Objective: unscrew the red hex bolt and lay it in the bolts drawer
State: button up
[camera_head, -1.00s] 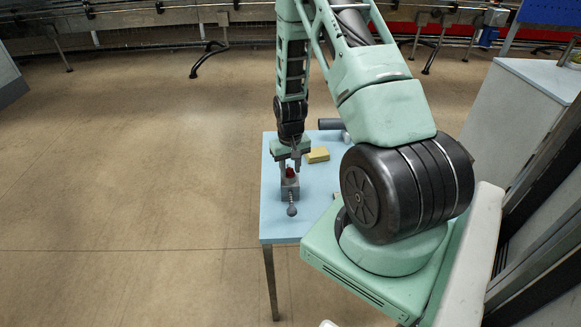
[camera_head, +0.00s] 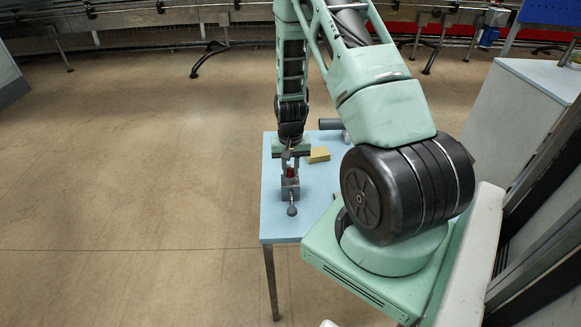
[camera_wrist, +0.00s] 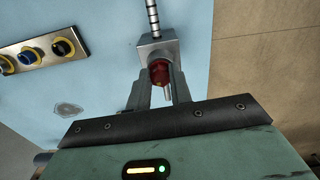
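The red hex bolt (camera_wrist: 160,72) sits at a grey metal block (camera_wrist: 157,46) in the wrist view. In the camera_head view the red bolt (camera_head: 290,173) shows small at the top of the block (camera_head: 290,190). My gripper (camera_wrist: 161,82) points at the block, with one finger on each side of the red bolt head. The red nearly fills the gap between the fingertips, but I cannot tell whether they press on it. A short silvery pin shows beside the red head. No bolts drawer can be made out.
The block stands on a pale blue table (camera_head: 273,215), with a ball-ended rod (camera_head: 292,211) projecting from it. A yellow block (camera_head: 318,155) and a dark cylinder (camera_head: 330,124) lie behind. A metal panel with yellow rings (camera_wrist: 35,52) is at the left in the wrist view.

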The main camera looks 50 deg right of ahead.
jog(key=shift+n, duration=0.8)
jog(key=shift+n, duration=0.9)
jog(key=shift+s+d+n, duration=0.1)
jog(key=shift+n, duration=1.6)
jog(key=shift+n, duration=1.7)
jog(key=shift+d+p, duration=0.1)
jog(key=shift+p, duration=0.2)
